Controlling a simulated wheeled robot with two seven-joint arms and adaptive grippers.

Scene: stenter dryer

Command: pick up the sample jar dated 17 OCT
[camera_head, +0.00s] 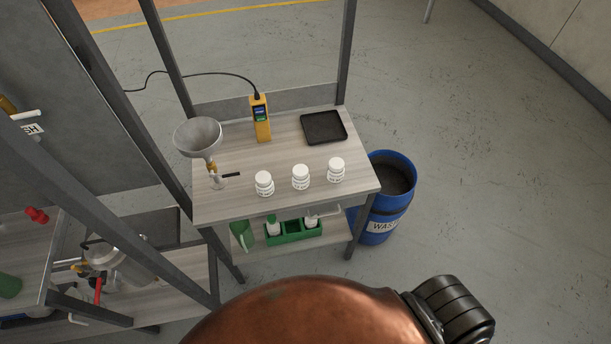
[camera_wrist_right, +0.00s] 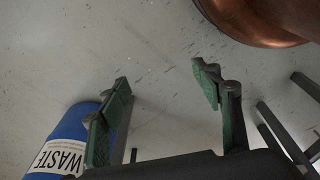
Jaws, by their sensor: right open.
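Three white sample jars stand in a slanting row near the front of the wooden bench top (camera_head: 240,206) in the head view: a left jar (camera_head: 264,183), a middle jar (camera_head: 300,177) and a right jar (camera_head: 336,170). All are upright and have small labels; the dates are too small to read. My right gripper (camera_wrist_right: 163,88) shows in the right wrist view with its green-padded fingers spread wide and nothing between them. Bare floor lies behind the fingers, and no jar is in that view. My left gripper is not in view.
A black tray (camera_head: 324,127), a yellow handheld meter (camera_head: 261,119) with a cable and a metal funnel (camera_head: 198,137) are on the bench. Grey posts frame it. A green caddy (camera_head: 294,231) sits on the lower shelf. A blue waste drum (camera_head: 384,215) stands at right.

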